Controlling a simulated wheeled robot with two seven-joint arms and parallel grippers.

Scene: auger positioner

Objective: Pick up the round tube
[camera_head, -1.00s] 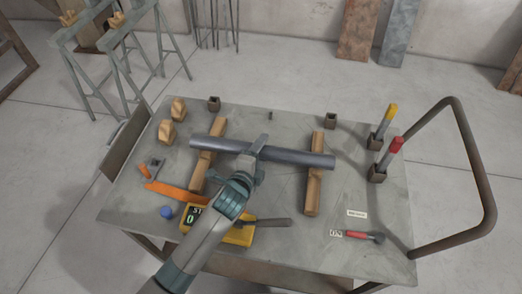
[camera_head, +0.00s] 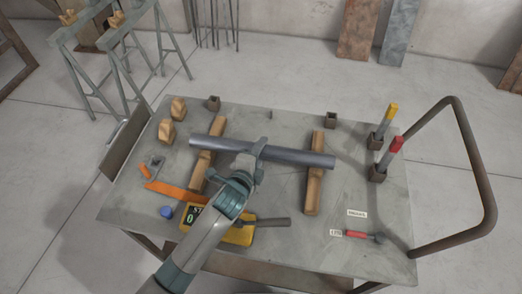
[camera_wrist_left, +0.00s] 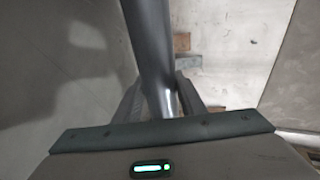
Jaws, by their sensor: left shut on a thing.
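The round tube (camera_head: 296,158) is a long grey cylinder lying across two wooden blocks, the left block (camera_head: 206,160) and the right block (camera_head: 316,172), on the cart top. My left gripper (camera_head: 257,149) is shut on the tube near its middle. In the left wrist view the tube (camera_wrist_left: 148,45) runs down between the two fingers (camera_wrist_left: 156,100). I cannot tell whether the tube is lifted clear of the blocks. My right gripper is not in view.
The grey cart top (camera_head: 270,215) holds a yellow device (camera_head: 238,235), an orange piece (camera_head: 176,192), a blue knob (camera_head: 166,212) and a red-handled tool (camera_head: 358,234). Red and yellow handled tools stand in holders at the right. A bent cart handle (camera_head: 484,190) rises beyond the right edge.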

